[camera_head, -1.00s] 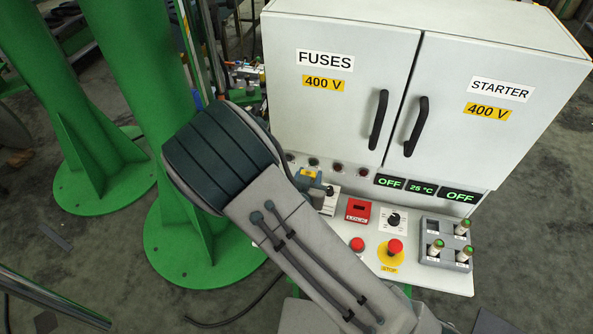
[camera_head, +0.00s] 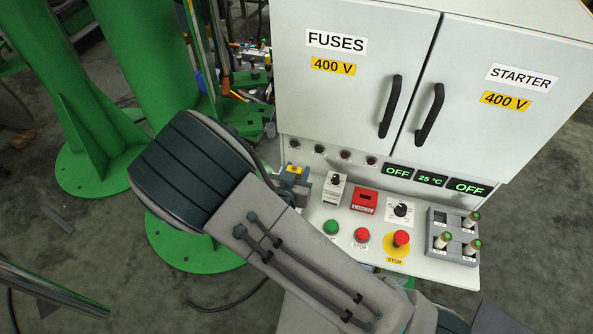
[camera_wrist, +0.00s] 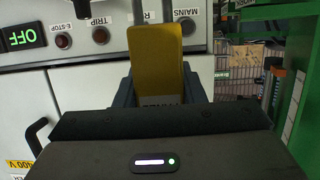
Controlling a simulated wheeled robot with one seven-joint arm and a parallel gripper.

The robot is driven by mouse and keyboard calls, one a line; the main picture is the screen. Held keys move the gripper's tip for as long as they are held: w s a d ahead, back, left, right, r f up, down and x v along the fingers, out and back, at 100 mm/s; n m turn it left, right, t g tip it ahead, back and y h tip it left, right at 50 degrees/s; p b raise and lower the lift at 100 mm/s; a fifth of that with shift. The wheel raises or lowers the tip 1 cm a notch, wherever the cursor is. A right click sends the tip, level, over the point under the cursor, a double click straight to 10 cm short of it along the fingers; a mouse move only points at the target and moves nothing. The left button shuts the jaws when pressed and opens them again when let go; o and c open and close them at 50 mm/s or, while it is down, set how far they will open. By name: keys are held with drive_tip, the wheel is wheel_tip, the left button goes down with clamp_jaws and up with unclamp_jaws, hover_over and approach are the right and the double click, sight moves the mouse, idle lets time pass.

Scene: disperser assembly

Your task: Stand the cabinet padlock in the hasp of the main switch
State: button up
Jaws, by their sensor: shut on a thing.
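A yellow block, which I take to be the padlock's body (camera_wrist: 156,55), stands between the fingers of my gripper (camera_wrist: 158,88) in the wrist view. My gripper is shut on it. In the camera_head view a small yellow patch of the padlock (camera_head: 294,170) shows at my gripper (camera_head: 298,180), just left of the panel's white switch box. That box, probably the main switch (camera_head: 334,188), has a dark handle on top. Its hasp is too small to make out. The padlock's shackle cannot be told clearly in either view.
A red box marked LOCK (camera_head: 365,200) sits right of the switch. Green (camera_head: 331,227) and red (camera_head: 362,235) buttons, an emergency stop (camera_head: 401,238), a rotary knob (camera_head: 401,209) and a grey fuse rack (camera_head: 438,218) share the panel. The cabinet (camera_head: 350,105) rises behind.

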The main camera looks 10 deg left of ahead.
drive_tip(key=shift+f+b, duration=1.95)
drive_tip(key=shift+f, duration=0.5)
drive_tip(key=shift+f+b, duration=2.05)
drive_tip(key=shift+b, duration=0.1)
drive_tip(key=shift+r, duration=0.15)
drive_tip(key=shift+r+p, duration=1.3)
drive_tip(key=shift+r, duration=0.35)
drive_tip(key=shift+f+b, duration=0.6)
drive_tip(key=shift+b, duration=0.25)
idle(0.8)
